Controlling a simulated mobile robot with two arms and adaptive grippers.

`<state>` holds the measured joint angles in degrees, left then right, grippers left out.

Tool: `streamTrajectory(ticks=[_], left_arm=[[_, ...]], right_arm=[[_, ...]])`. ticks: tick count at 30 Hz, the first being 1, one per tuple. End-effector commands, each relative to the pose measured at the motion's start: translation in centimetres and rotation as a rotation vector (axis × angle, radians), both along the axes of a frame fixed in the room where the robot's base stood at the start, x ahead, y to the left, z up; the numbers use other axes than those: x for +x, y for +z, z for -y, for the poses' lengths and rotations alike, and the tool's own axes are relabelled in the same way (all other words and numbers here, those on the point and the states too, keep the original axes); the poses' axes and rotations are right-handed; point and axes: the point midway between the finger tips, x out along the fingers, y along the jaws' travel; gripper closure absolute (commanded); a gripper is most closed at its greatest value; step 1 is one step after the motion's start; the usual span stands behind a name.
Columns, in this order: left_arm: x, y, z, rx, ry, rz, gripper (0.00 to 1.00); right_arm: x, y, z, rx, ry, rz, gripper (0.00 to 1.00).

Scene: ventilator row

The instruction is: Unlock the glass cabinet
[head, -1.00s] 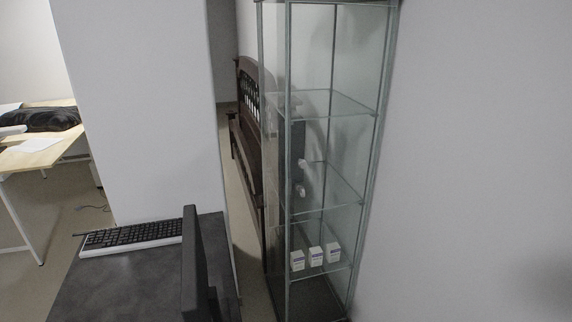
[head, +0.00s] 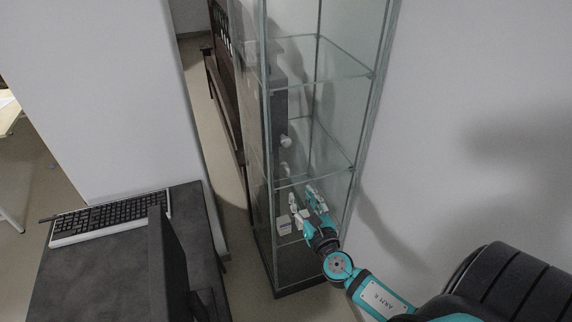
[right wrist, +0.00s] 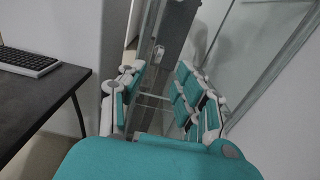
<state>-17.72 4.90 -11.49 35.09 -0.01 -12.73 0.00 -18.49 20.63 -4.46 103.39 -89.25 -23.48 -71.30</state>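The tall glass cabinet (head: 266,120) with grey metal edges stands by the right wall. Two small pale knob-like parts (head: 285,141) show at its middle height; I cannot tell which is a lock. The right wrist view shows a pale fitting (right wrist: 159,52) by a dark grey strip beyond the fingers. My right gripper (head: 303,194) is in front of the cabinet, below those parts. In the right wrist view the gripper (right wrist: 158,88) has its fingers apart with nothing between them. Whether it touches the glass is unclear. My left gripper is out of view. I see no key.
White boxes (head: 284,226) sit on a low cabinet shelf, partly hidden by my right gripper. A dark desk (head: 105,265) with a keyboard (head: 110,216) and a monitor (head: 170,265) stands at left. A dark wooden bench (head: 226,105) is behind the cabinet.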

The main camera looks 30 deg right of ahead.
Motion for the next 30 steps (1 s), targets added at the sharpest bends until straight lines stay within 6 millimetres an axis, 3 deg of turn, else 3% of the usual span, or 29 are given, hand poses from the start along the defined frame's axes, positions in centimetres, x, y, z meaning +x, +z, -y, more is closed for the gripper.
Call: streamTrajectory(ticks=[9, 15, 21, 30], left_arm=[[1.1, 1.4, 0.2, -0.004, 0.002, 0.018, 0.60], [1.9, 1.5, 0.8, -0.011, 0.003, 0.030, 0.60], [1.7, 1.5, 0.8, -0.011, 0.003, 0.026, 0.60], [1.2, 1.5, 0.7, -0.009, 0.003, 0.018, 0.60]], right_arm=[[7.0, 0.3, 1.7, 0.001, 0.000, 0.002, 0.67], [10.2, 0.1, 2.4, 0.000, 0.000, 0.000, 0.67], [11.6, 0.0, 2.8, 0.001, 0.000, -0.001, 0.67], [11.8, 0.0, 2.8, 0.002, 0.001, -0.001, 0.67]])
